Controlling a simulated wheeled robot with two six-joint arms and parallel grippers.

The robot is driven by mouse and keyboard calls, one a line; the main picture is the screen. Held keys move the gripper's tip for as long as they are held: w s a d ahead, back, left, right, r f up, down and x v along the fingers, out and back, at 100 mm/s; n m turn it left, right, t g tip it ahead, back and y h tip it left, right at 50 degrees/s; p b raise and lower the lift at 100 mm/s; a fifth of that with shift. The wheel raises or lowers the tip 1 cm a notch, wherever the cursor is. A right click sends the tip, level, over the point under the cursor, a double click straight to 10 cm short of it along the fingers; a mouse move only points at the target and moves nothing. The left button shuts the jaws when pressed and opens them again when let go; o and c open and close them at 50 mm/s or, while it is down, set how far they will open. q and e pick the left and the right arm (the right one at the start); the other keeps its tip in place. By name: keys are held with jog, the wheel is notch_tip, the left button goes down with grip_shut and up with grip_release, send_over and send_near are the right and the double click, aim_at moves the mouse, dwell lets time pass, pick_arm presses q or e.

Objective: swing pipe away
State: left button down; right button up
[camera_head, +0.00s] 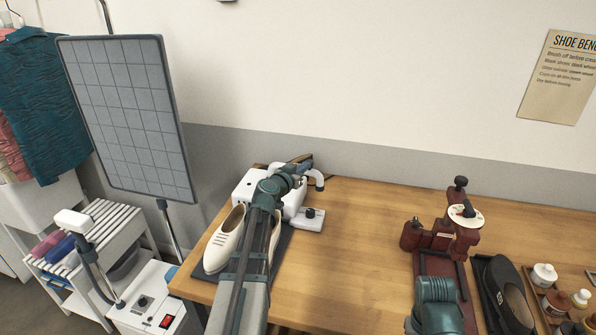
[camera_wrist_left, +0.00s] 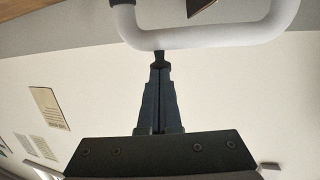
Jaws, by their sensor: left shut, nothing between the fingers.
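A white curved pipe (camera_head: 318,178) stands out from the right side of the white box-shaped machine (camera_head: 296,203) on the wooden bench. In the left wrist view the white pipe (camera_wrist_left: 212,38) bends in a wide loop across the top, with a dark part at its left end. My left gripper (camera_head: 302,168) is beside the pipe at the machine's top. In the wrist view its fingers (camera_wrist_left: 160,62) are shut, with the tips close to the pipe's lower bar and nothing between them. Whether they touch it I cannot tell. My left arm hides part of the machine.
Cream shoes (camera_head: 226,240) rest on a dark mat under my left arm. A red machine (camera_head: 443,235), a black shoe (camera_head: 508,295) and bottles (camera_head: 544,274) stand to the right. A grey gridded panel (camera_head: 130,115) stands at left. The bench middle (camera_head: 365,240) is clear.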

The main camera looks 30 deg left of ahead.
pick_arm(q)
jog(key=shift+w, duration=0.8)
